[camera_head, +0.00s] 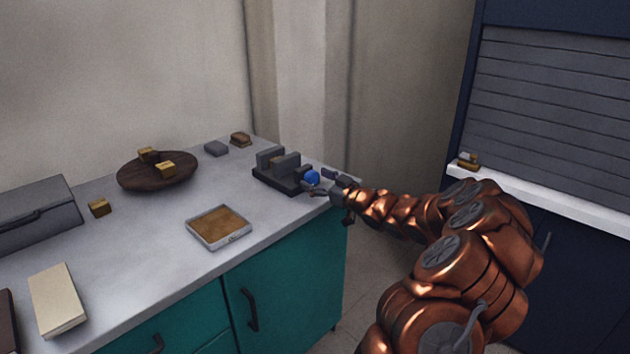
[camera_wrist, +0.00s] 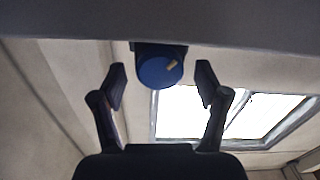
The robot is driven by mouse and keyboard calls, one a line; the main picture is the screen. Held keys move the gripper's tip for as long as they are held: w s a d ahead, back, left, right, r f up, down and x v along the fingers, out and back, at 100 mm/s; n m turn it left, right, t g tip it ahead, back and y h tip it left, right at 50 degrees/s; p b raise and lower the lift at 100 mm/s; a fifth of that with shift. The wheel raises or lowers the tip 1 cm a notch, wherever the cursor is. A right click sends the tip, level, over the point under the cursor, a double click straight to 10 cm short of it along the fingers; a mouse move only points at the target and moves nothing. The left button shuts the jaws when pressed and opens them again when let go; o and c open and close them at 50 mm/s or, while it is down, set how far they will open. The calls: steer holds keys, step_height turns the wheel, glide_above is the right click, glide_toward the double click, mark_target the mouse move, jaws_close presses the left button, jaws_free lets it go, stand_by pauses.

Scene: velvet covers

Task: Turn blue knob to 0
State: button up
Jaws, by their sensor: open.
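The blue knob (camera_head: 312,178) is on the right end of a dark grey device (camera_head: 280,181) near the right end of the counter. In the wrist view the round blue knob (camera_wrist: 160,70) shows a small yellow mark toward its upper right. My gripper (camera_head: 332,182) is at the counter's right end, right beside the knob. In the wrist view my gripper (camera_wrist: 161,84) has its two fingers apart, one on each side of the knob, with gaps on both sides. No number scale is readable.
The grey counter (camera_head: 130,262) also bears a dark wooden bowl (camera_head: 130,177) with small blocks, a shallow tray (camera_head: 218,227), a cream book (camera_head: 57,300) and a grey box (camera_head: 35,215). A white ledge (camera_head: 560,206) with a small object stands at right, behind my arm.

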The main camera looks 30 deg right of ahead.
steer(key=shift+w, duration=0.35)
steer(key=shift+c, duration=0.3)
steer(key=c, duration=1.1)
steer(key=shift+f+b, duration=0.15)
steer(key=shift+b, duration=0.2)
